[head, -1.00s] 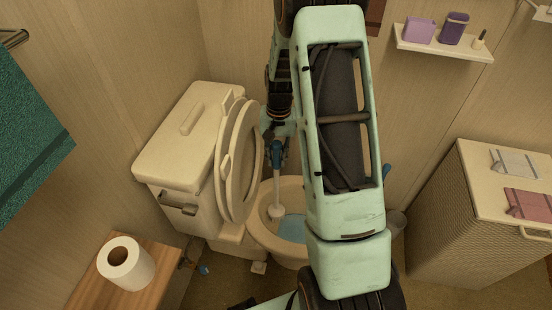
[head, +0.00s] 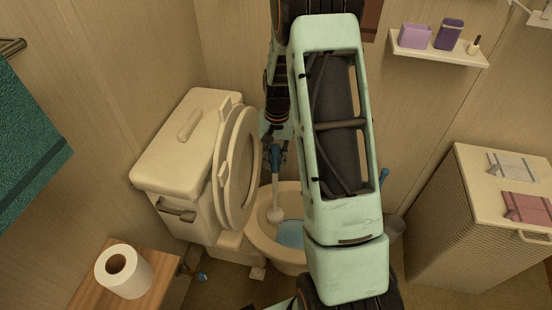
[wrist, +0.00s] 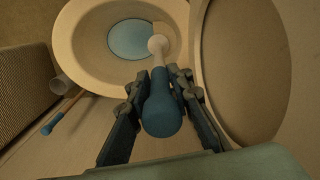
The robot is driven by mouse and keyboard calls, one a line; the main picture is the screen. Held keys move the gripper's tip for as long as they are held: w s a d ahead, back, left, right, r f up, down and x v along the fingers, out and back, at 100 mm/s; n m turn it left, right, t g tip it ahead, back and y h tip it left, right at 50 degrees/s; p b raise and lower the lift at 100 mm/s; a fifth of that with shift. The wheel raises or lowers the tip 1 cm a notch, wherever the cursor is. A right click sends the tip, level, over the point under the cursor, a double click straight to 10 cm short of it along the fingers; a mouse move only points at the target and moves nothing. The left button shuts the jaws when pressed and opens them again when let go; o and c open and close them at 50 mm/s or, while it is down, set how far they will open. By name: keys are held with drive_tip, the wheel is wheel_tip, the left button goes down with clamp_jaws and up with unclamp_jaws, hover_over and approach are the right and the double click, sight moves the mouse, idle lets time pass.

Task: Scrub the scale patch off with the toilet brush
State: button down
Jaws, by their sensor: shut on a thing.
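The toilet brush has a blue handle (wrist: 163,112) and a white shaft and head; the head (head: 275,216) is at the bowl opening. My gripper (head: 277,150) is shut on the blue handle, above the back of the bowl, and it also shows in the wrist view (wrist: 158,82). The toilet bowl (head: 262,241) is open, with bluish water (head: 291,233) inside. In the wrist view the white head (wrist: 158,44) lies over the bowl's inner wall, beside a small tan area (wrist: 165,28) that may be the scale patch. I cannot tell whether the head touches it.
The raised toilet lid and seat (head: 238,180) stand close beside the brush, with the tank (head: 185,145) behind. My arm hides the bowl's right side. A ribbed cabinet (head: 470,230) is further right; a paper roll (head: 123,272) is front left.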

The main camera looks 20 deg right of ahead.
drive_tip(key=shift+s+a, duration=0.2)
drive_tip(key=shift+s, duration=0.05)
drive_tip(key=shift+s+a+f, duration=0.1)
drive_tip(key=shift+s+a, duration=0.55)
drive_tip(key=shift+s, duration=0.2)
drive_tip(key=shift+w+d, duration=0.7)
drive_tip(key=shift+w, duration=0.1)
drive_tip(key=shift+w, duration=0.1)
